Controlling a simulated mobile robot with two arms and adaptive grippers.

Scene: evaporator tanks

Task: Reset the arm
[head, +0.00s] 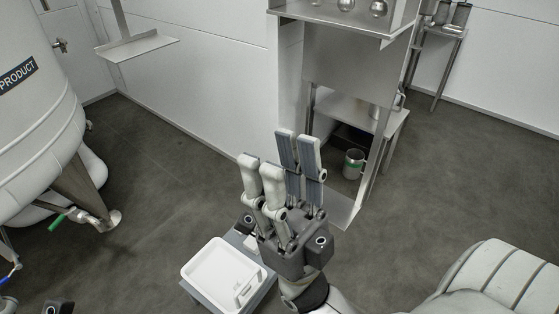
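My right gripper (279,165) is raised in the middle of the head view, with its fingers pointing up and away. The fingers stand apart and nothing shows between them, so it is open and empty. Its arm (325,298) comes up from the bottom edge. A small dark part with a round bolt at the bottom left edge looks like a piece of my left gripper (59,308). Its fingertips are out of the frame.
A white tray (207,283) lies below left of the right gripper. A metal stand (345,52) with round flasks (378,8) is beyond it; a green-banded metal cup (353,164) is low inside. A large tank (40,110) stands left. Open floor (465,170) lies right.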

